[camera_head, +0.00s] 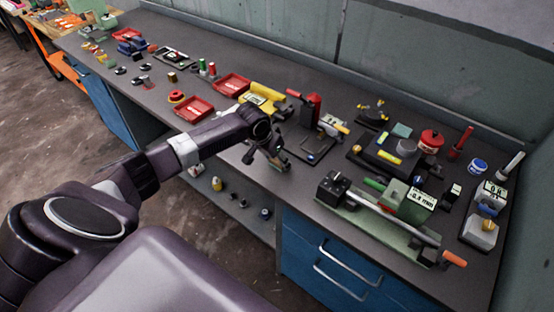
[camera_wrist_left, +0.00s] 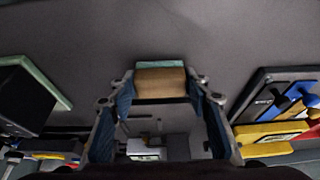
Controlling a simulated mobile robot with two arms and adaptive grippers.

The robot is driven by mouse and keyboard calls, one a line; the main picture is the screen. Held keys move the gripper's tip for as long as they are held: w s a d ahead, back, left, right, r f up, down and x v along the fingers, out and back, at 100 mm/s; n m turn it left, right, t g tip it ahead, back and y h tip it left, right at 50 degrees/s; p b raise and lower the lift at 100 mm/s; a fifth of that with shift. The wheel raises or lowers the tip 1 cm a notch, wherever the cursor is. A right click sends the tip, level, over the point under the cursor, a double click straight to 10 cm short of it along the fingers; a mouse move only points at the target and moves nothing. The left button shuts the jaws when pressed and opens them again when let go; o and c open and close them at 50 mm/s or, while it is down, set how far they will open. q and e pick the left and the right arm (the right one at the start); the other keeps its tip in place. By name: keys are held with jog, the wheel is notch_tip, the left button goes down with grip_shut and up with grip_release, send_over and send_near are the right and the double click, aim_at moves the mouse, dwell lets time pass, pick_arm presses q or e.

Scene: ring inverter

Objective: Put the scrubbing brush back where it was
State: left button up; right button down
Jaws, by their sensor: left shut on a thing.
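My left gripper (camera_head: 276,156) is at the front part of the grey workbench (camera_head: 310,180), close to its front edge. In the left wrist view the fingers (camera_wrist_left: 160,92) are shut on a tan block with a pale green strip along its far side, which looks like the scrubbing brush (camera_wrist_left: 160,82). In the head view only a small part of the brush (camera_head: 284,165) shows under the fingers. I cannot tell whether it touches the bench top. My right gripper is not in view.
A green-based machine with a metal rod (camera_head: 372,203) stands right of the gripper. A red upright tool (camera_head: 310,110) on a dark base and a yellow case (camera_head: 262,97) are behind it. Red trays (camera_head: 196,109) lie left. Blue drawers (camera_head: 335,265) and an open lower shelf (camera_head: 238,208) are below.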

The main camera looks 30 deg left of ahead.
pick_arm(q)
jog(key=o, duration=1)
jog(key=shift+f, duration=0.1)
jog(key=shift+o, duration=0.2)
jog(key=shift+r, duration=0.2)
jog(key=b+v, duration=0.1)
jog(key=v, duration=1.1)
jog(key=shift+b, duration=0.35)
